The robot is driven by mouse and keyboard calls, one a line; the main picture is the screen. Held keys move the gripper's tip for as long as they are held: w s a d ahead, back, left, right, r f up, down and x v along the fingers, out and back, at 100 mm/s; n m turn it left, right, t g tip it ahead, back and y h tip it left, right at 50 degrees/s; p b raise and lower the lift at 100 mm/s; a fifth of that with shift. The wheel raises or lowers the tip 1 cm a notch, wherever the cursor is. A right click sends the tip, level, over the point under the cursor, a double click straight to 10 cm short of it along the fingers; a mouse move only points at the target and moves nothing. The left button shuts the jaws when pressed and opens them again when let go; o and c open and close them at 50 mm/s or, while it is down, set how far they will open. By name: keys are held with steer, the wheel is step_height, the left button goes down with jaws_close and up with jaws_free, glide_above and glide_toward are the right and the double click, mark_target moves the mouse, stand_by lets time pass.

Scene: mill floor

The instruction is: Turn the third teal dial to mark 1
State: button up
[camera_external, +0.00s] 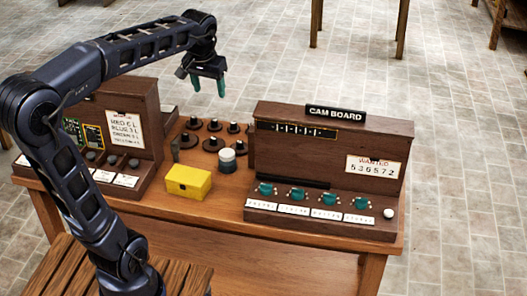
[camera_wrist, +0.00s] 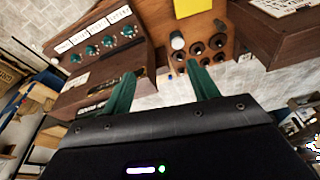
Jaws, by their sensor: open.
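The cam board (camera_external: 270,145) is a dark wooden console with a row of several teal dials on its sloped front. The third teal dial from the left (camera_external: 329,199) has a white label strip below it. It appears third from the right in the wrist view (camera_wrist: 91,50), where the board looks turned round. The dial's exact setting is too small to read. My gripper (camera_external: 208,84) is high above the back of the table, left of the board and well apart from the dials. Its teal fingers (camera_wrist: 161,70) are spread with nothing between them.
A white knob (camera_external: 389,213) sits right of the dials. A "WANTED 536572" card (camera_external: 375,168) is on the board. A yellow box (camera_external: 189,182), a white-topped jar (camera_external: 227,160) and several dark pegs stand left of it. Another wooden console (camera_external: 140,110) is farther left.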

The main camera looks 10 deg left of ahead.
steer(key=w+d, duration=0.5)
steer(key=d, duration=0.4)
steer(key=m+g, duration=0.3)
glide_above(330, 194)
step_height(330, 194, down, 7)
step_height(330, 194, down, 33)
steer(key=shift+r, duration=0.1)
steer(key=shift+c, duration=0.2)
steer(key=c, duration=0.9)
